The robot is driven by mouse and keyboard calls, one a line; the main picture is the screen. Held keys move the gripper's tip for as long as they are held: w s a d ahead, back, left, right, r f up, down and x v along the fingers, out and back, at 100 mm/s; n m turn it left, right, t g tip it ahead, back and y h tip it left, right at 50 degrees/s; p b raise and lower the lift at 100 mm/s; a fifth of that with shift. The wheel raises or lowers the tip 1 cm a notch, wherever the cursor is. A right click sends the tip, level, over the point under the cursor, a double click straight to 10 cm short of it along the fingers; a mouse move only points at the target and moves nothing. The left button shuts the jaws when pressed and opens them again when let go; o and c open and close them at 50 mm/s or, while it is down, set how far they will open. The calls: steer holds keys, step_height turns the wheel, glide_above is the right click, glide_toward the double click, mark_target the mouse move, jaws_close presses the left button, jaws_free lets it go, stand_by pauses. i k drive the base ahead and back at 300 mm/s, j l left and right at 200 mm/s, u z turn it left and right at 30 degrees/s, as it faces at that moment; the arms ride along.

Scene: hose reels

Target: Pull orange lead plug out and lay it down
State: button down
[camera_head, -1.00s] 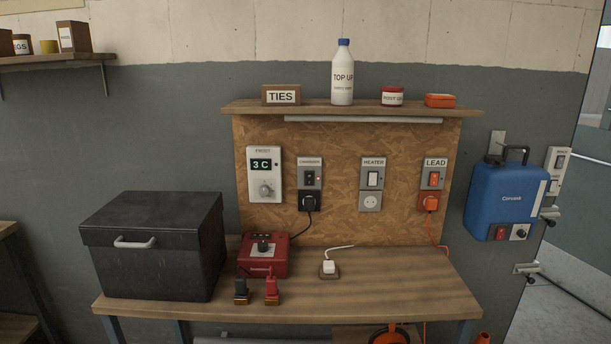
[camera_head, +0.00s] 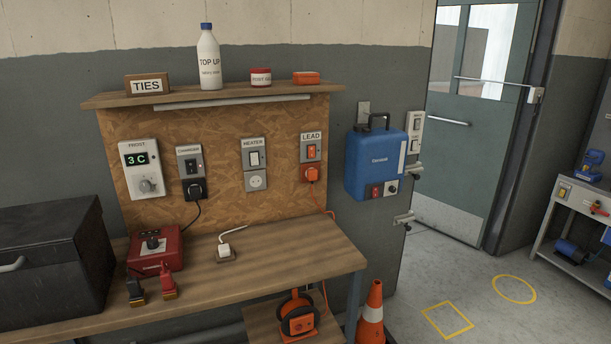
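The orange lead plug (camera_head: 312,174) sits in the socket under the switch labelled LEAD (camera_head: 311,149), at the right side of the chipboard panel. Its orange cable (camera_head: 327,212) hangs from it and runs down past the bench's right end. An orange cable reel (camera_head: 298,317) stands low under the bench's right part. The wooden bench top (camera_head: 270,262) lies below the panel. My gripper is not in view.
On the bench are a black box (camera_head: 45,260), a red charger (camera_head: 156,250) with two clamps, and a white plug (camera_head: 225,252). A blue unit (camera_head: 375,165) hangs right of the panel. A traffic cone (camera_head: 372,318) stands beside the bench. Open floor with yellow markings lies right.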

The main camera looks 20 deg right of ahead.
mark_target(312, 173)
steer(key=i+l+z, duration=0.1)
steer(key=i+z, duration=0.2)
steer(key=i, duration=0.4)
steer(key=i+z, duration=0.3)
steer(key=i, duration=0.45)
